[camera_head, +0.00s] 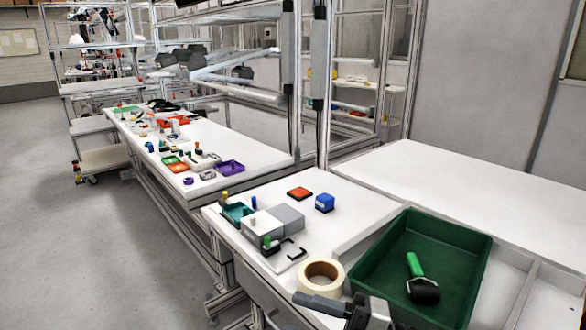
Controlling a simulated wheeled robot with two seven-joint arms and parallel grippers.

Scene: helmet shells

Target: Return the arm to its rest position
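A dark grey jointed part at the bottom edge, beside the tape roll, looks like my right gripper (322,304). It points left, and the rest of it is cut off by the frame. I cannot tell whether its fingers are open or shut, and I see nothing held in it. My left gripper and arm are not in view.
A cluttered bench (245,155) stands beyond. The right tabletop is clear.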

